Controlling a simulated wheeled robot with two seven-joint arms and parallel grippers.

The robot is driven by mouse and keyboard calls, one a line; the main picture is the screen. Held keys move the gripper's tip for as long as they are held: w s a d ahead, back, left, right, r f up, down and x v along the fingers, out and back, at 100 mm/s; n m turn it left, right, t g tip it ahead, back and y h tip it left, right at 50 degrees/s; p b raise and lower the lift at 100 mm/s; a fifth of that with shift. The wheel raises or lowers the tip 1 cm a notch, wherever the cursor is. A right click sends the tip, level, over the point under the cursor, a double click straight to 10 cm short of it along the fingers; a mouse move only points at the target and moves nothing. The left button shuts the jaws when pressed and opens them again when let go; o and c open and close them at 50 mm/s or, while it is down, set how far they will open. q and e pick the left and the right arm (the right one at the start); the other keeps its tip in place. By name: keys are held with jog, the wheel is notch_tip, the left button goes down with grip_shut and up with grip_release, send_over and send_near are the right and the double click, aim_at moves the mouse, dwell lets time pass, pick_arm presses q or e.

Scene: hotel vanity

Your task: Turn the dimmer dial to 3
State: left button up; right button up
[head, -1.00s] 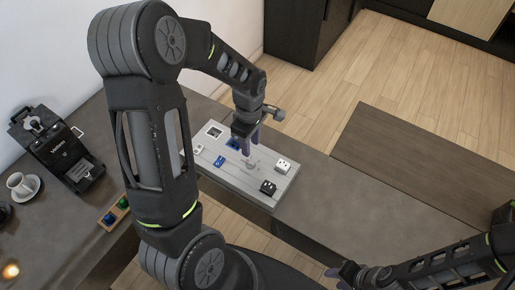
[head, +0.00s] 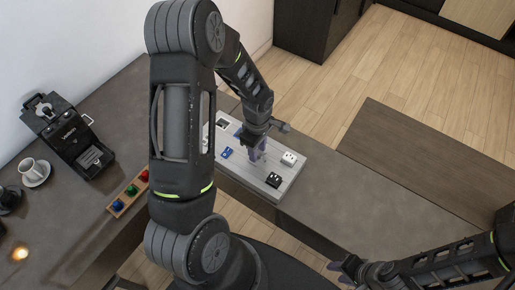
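The grey panel board (head: 237,184) lies on the dark counter, carrying several small fixtures. My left gripper (head: 256,157) points down over the middle of the board, its purple-grey fingertips at the board's surface. The dimmer dial is not clearly visible; the fingers cover the spot where a small pale round part showed earlier. Whether the fingers are closed on it, I cannot tell. The dial's setting cannot be read. My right gripper (head: 339,272) is low at the bottom, away from the board, with its fingers apart and empty.
On the board are a white socket (head: 289,159), a black block (head: 273,181) and a blue switch (head: 227,153). A coffee machine (head: 72,138), a cup (head: 34,171) and a wooden strip with coloured buttons (head: 130,193) stand left. The counter right of the board is clear.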

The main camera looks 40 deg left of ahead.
pick_arm(q)
grip_shut()
dwell(0.4)
